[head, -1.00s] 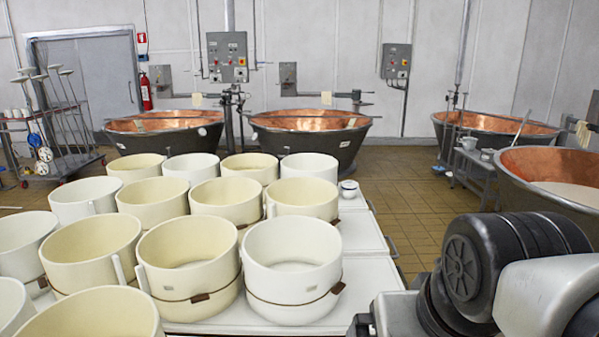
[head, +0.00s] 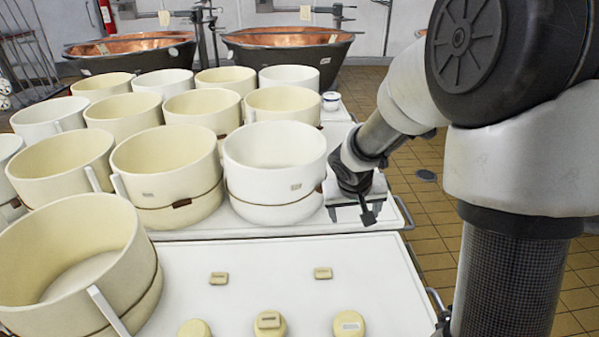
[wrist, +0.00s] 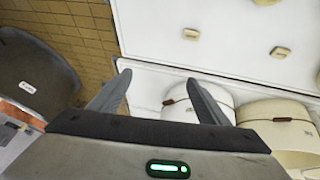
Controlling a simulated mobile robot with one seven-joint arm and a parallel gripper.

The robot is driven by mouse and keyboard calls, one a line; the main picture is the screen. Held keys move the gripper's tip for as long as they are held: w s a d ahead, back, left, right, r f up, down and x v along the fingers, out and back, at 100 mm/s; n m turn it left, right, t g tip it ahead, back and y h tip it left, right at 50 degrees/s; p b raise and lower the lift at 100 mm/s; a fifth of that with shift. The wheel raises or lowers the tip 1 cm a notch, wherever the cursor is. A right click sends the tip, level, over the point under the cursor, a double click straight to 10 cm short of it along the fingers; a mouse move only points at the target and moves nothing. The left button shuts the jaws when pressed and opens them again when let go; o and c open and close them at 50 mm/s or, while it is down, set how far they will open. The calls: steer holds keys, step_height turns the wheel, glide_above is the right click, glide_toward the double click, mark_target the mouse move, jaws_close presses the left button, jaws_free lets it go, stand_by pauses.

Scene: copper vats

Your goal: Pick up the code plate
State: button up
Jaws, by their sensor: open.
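Small pale blocks with darker faces lie on the white table; which one is the code plate I cannot tell. One rectangular block (head: 219,278) is at the left and another (head: 323,272) at the right. Two round pale pieces, the middle one (head: 268,323) and the right one (head: 348,324), carry small rectangular plates on top. My gripper (head: 368,215) is open and empty, above the table's far right part, behind the blocks. In the wrist view my gripper (wrist: 160,82) shows both fingers apart, with blocks (wrist: 282,52) (wrist: 191,33) beyond them.
White and cream tubs (head: 275,160) crowd the table's left and back. A large cream tub (head: 75,260) stands at the near left. The front table (head: 290,250) has bare room around the blocks. Copper vats (head: 285,45) stand behind; tiled floor lies to the right.

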steer(key=y+b, duration=0.2)
steer(key=b, duration=0.2)
glide_toward(323, 272)
steer(key=b, duration=0.1)
steer(key=w+f+b, duration=0.1)
steer(key=b, duration=0.1)
steer(key=shift+w+f+g, duration=0.25)
steer(key=shift+f+g, duration=0.1)
steer(key=shift+g, duration=0.05)
steer(key=b+x, duration=0.1)
steer(key=x, duration=0.3)
steer(key=shift+d+f, duration=0.1)
steer(key=shift+f, duration=0.2)
steer(key=shift+w+f, duration=0.4)
steer(key=shift+f, duration=0.1)
steer(key=c, duration=1.1)
